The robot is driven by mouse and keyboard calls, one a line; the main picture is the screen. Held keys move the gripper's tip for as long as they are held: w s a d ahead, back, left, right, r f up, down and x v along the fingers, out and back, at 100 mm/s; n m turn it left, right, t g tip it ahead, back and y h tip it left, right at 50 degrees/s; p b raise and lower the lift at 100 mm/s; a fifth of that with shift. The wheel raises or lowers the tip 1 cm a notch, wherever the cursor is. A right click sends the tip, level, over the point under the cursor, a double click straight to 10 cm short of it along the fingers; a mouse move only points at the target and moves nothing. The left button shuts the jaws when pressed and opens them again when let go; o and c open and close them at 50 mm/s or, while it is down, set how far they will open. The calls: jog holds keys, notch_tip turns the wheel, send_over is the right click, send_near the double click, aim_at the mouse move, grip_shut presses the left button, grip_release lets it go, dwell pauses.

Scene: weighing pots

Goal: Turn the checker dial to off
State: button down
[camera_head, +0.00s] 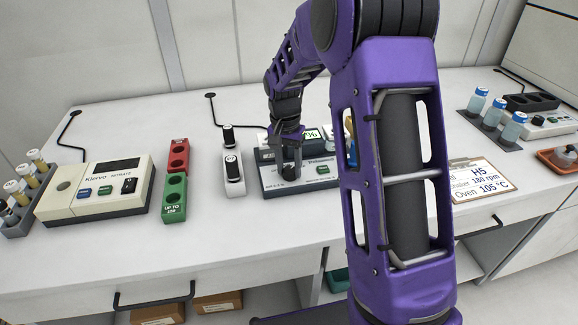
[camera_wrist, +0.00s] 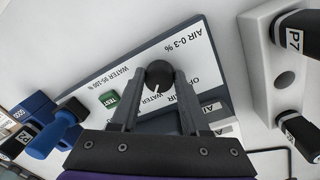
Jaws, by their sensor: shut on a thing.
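The checker (camera_head: 300,186) is a grey-and-white box on the bench, with a raised display at its back that shows a "%" sign. Its dial (camera_wrist: 159,72) is a round black knob on the white face, among the labels AIR, WATER and OFF, the last partly covered. My gripper (camera_wrist: 158,84) points down at the checker and is shut on the dial, one finger on each side. In the head view my gripper (camera_head: 289,158) hides much of the dial. Which label the dial points to I cannot tell. A green TEST button (camera_wrist: 109,99) lies beside it.
A white holder (camera_head: 234,176) with black-capped pieces stands close left of the checker. Further left are green (camera_head: 174,200) and red (camera_head: 179,156) blocks and a nitrate meter (camera_head: 98,192). A clipboard (camera_head: 480,180) lies right, beyond my arm. Bare bench lies in front.

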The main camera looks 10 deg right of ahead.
jog(key=shift+n, duration=0.3)
jog(key=n+p, duration=0.1)
jog(key=n, duration=0.2)
jog(key=shift+r+p, duration=0.1)
jog(key=shift+p, duration=0.2)
jog(key=n+p, duration=0.1)
jog(key=n, duration=0.4)
jog(key=shift+s+d+n+t+p, duration=0.1)
jog(key=shift+n+t+p, duration=0.2)
jog(key=shift+n+p, duration=0.1)
jog(key=n+p, duration=0.1)
jog(key=n, duration=0.3)
jog(key=shift+n+p, duration=0.3)
jog(key=shift+p, duration=0.05)
jog(key=shift+d+n+p, duration=0.1)
jog(key=shift+n+p, duration=0.7)
jog(key=shift+n, duration=1.1)
jog(key=shift+c, duration=1.9)
grip_release()
